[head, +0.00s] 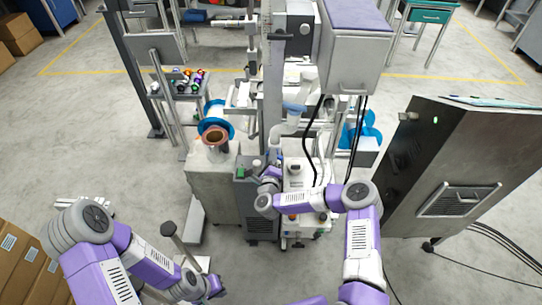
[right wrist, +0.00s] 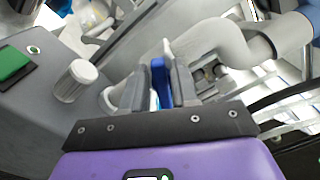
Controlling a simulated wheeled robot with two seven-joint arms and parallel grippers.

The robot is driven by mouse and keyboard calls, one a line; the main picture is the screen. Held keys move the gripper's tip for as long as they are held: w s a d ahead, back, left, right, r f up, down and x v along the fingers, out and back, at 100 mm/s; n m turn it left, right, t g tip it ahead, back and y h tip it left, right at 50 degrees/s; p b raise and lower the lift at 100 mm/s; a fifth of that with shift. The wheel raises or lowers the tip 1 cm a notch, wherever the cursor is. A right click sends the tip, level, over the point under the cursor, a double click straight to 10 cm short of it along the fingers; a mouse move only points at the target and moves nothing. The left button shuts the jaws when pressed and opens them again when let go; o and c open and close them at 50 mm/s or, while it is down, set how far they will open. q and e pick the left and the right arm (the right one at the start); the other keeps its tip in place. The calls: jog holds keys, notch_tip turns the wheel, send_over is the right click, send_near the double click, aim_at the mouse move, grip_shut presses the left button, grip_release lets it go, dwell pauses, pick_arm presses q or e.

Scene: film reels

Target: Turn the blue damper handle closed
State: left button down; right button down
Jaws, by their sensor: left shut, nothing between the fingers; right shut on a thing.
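The blue damper handle (right wrist: 158,72) shows in the right wrist view as a narrow upright blue piece between the two grey fingers. My right gripper (right wrist: 161,88) is shut on it, beside a pale grey pipe (right wrist: 212,42). In the head view my right gripper (head: 258,172) is at the grey cabinet near the middle, and I cannot make out the handle there. My left gripper (head: 213,286) is low in the head view, shut and empty, well apart from the handle.
The pipe has a blue collar (head: 294,107). A large dark metal cabinet (head: 450,160) stands right. Cardboard boxes (head: 28,262) are at lower left. A green button (right wrist: 14,62) is near my right gripper.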

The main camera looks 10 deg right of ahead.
jog(key=n, duration=0.2)
jog(key=f+n, duration=0.1)
jog(key=n, duration=0.2)
jog(key=shift+a, duration=0.1)
jog(key=shift+n, duration=0.4)
jog(key=c, duration=1.1)
grip_release()
jog(key=p+v, duration=0.1)
jog(key=v, duration=0.6)
jog(key=shift+s+p, duration=0.3)
jog(key=shift+s, duration=0.05)
jog(key=shift+a, duration=0.1)
